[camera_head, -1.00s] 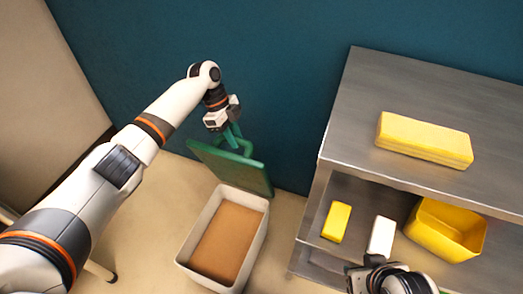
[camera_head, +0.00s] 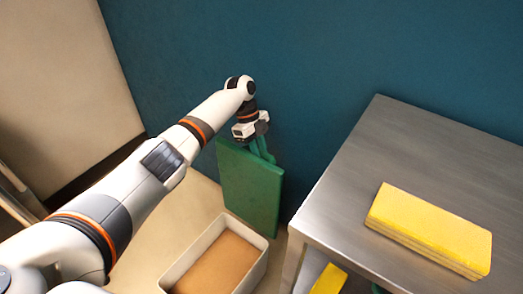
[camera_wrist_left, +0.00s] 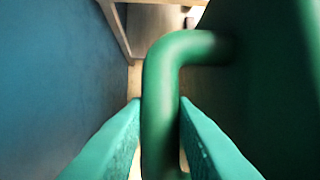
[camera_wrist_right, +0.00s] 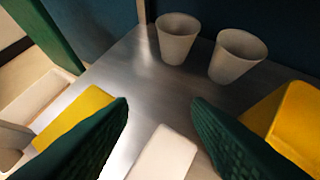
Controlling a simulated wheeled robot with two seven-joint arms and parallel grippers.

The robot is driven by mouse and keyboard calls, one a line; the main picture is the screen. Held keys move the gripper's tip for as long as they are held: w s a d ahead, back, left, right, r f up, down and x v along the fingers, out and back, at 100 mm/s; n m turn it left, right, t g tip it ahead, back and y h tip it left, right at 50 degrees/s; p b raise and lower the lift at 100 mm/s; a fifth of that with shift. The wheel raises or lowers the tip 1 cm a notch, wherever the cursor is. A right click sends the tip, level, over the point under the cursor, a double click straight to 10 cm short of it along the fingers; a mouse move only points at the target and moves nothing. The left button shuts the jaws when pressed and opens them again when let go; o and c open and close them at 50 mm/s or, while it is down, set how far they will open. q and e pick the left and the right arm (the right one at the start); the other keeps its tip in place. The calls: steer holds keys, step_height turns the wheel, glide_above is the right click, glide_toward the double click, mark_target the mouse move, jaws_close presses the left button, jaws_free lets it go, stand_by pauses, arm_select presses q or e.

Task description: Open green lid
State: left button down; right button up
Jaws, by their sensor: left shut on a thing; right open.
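The green lid (camera_head: 248,185) stands nearly upright at the far end of the white bin (camera_head: 185,268), whose brown contents show from above. My left gripper (camera_head: 262,152) is at the lid's top on its wall side. In the left wrist view, its green fingers (camera_wrist_left: 160,125) are shut on the lid's round green handle (camera_wrist_left: 168,75). The lid also shows at the upper left of the right wrist view (camera_wrist_right: 45,30). My right gripper (camera_wrist_right: 160,108) is open, with nothing between its fingertips, over the metal shelf; the head view does not clearly show it.
A steel shelf unit (camera_head: 400,140) stands at the right with a yellow block (camera_head: 430,232) on top. In the right wrist view, two pale cups (camera_wrist_right: 178,38) (camera_wrist_right: 237,55), a white block (camera_wrist_right: 165,155) and yellow items (camera_wrist_right: 75,115) (camera_wrist_right: 295,120) are on the lower shelf.

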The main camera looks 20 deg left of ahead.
arm_select(q)
steer(key=shift+s+f, duration=0.25)
steer(key=shift+f, duration=0.15)
steer(key=c, duration=1.2)
jaws_free()
steer(key=shift+w, duration=0.1)
steer(key=shift+r, duration=0.1)
steer(key=shift+w+r, duration=0.1)
steer(key=shift+r, duration=0.1)
arm_select(e)
steer(key=s+f+g, duration=0.1)
steer(key=s, duration=0.1)
steer(key=s+d+g+p, duration=0.1)
steer(key=s+g, duration=0.1)
steer(key=s+d+f+g+h, duration=0.1)
steer(key=s, duration=0.1)
steer(key=shift+s+d+f+p, duration=0.15)
steer(key=shift+s+f+p, duration=0.2)
steer(key=shift+s+p, duration=0.05)
arm_select(q)
steer(key=v, duration=1.1)
steer(key=shift+r, duration=0.25)
steer(key=shift+a, duration=0.15)
